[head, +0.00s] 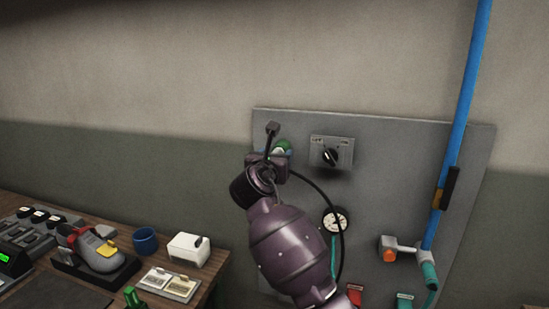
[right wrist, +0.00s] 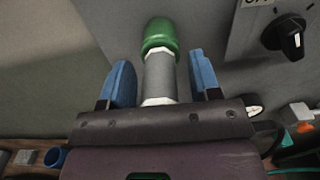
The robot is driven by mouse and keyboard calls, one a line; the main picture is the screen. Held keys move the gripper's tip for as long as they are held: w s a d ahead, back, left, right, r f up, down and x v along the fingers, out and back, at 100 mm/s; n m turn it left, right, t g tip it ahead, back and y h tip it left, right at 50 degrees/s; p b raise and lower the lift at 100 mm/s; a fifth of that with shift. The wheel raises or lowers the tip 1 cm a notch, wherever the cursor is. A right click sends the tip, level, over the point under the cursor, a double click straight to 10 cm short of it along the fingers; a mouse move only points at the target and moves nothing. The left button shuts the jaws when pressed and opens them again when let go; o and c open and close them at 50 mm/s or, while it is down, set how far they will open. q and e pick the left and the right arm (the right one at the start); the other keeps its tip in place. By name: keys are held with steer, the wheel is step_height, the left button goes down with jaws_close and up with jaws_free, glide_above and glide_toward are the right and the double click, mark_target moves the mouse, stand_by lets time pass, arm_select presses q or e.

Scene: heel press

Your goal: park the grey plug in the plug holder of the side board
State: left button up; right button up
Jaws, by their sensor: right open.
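The grey side board (head: 380,150) stands at the wall. My right gripper (head: 278,153) is at its upper left part. In the right wrist view its two blue fingers (right wrist: 160,78) are open, one on each side of a grey cylinder (right wrist: 160,75) with pale hex collars and a green end. A gap shows on both sides of the cylinder. It looks like the grey plug or its fitting; I cannot tell which. The green end (head: 281,146) also shows in the head view. I cannot pick out the plug holder. My left gripper is not in view.
Right of my gripper is a rotary switch (head: 331,153); a gauge (head: 335,219) is lower. A blue pipe (head: 462,120) and an orange-ended fitting (head: 389,255) are at the right. A black cable (head: 330,205) hangs beside my arm. A bench with a shoe (head: 95,250) is at left.

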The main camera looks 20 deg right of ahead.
steer(key=shift+d+r, duration=0.2)
stand_by(0.6)
steer(key=shift+c, duration=0.2)
jaws_close()
steer(key=shift+a+f, duration=0.15)
steer(key=shift+f, duration=0.05)
steer(key=shift+s, duration=0.15)
steer(key=shift+s+a, duration=0.25)
steer(key=shift+s, duration=0.15)
steer(key=shift+s+a, duration=0.25)
steer(key=shift+a, duration=0.05)
steer(key=shift+v, duration=1.85)
